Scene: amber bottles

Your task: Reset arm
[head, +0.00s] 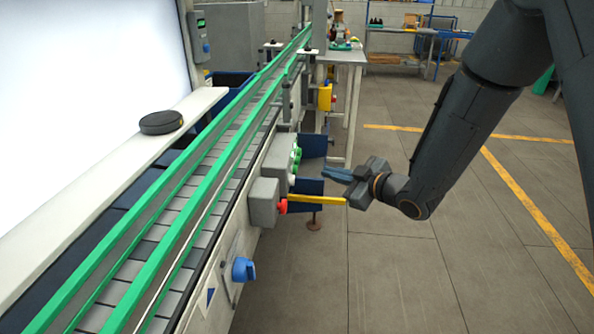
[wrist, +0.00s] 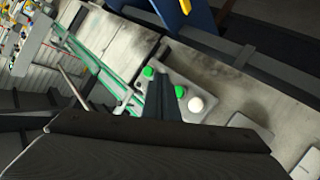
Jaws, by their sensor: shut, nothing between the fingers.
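My arm (head: 455,130) reaches down from the upper right in the head view. My gripper (head: 333,174) is at its end, pointing left toward the conveyor's side, with its blue-grey fingers together and empty. In the wrist view the shut fingers (wrist: 172,95) lie in front of a grey control box (wrist: 208,88) with two green buttons and a white one. I cannot tell whether the fingertips touch the box.
The conveyor (head: 190,185) with green rails runs along the left. A grey box with a red button (head: 283,206) and a yellow bar (head: 318,200) sit just below my gripper. A table with bottles (head: 345,56) stands behind. The floor (head: 430,265) at right is clear.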

